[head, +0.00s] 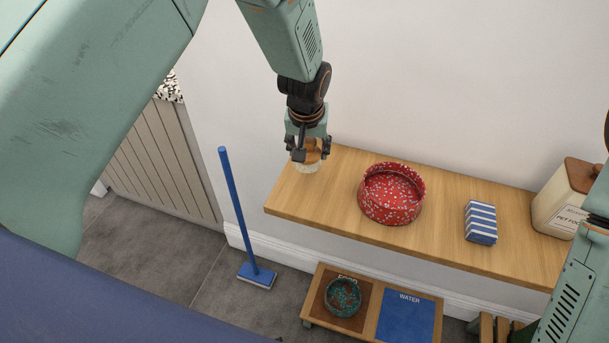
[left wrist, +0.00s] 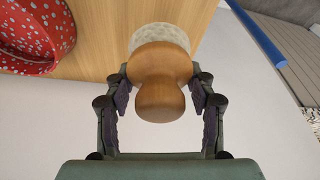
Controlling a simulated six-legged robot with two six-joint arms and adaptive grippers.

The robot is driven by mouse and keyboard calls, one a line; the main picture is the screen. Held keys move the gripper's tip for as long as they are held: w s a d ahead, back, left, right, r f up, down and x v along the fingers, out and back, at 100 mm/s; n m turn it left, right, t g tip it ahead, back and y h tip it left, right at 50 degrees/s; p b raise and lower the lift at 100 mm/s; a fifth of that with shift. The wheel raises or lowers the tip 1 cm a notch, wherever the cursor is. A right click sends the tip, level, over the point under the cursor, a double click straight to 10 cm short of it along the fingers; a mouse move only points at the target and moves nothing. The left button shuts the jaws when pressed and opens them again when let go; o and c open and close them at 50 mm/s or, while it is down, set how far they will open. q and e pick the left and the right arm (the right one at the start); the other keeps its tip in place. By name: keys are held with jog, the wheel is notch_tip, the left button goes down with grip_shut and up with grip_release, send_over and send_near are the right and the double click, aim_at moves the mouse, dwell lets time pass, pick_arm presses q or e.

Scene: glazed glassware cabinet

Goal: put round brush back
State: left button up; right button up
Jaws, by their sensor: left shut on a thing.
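The round brush (left wrist: 160,82) has a brown wooden knob handle and a pale bristle ring. In the head view its pale bristles (head: 306,165) show at the left end of the wooden shelf (head: 340,225), below my left gripper (head: 307,148). In the left wrist view my left gripper (left wrist: 160,98) has a finger on each side of the wooden handle, shut on it. I cannot tell whether the bristles touch the shelf. My right gripper is not in view; only part of my right arm shows at the right edge.
Below are a feeding stand (head: 367,333) with a teal bowl (head: 342,296) and a blue broom (head: 235,215) on the floor. Bare shelf lies between bed and box.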

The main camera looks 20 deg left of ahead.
aim_at(311, 177)
pick_arm(q)
jog(key=f, duration=0.1)
jog(key=d+f, duration=0.1)
jog(key=f, duration=0.1)
jog(key=shift+f, duration=0.2)
jog(key=f, duration=0.3)
jog(key=shift+a+f+b, duration=0.3)
jog(key=shift+f, duration=0.05)
jog(key=shift+d, duration=0.1)
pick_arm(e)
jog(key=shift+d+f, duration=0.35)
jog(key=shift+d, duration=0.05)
pick_arm(q)
jog(key=shift+w+d, duration=0.1)
jog(key=shift+f, duration=0.15)
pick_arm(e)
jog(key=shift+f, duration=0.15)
pick_arm(q)
jog(key=shift+f, duration=0.15)
jog(key=o, duration=0.8)
jog(key=shift+a, duration=0.2)
jog(key=shift+o, duration=1)
jog(key=shift+d, duration=0.15)
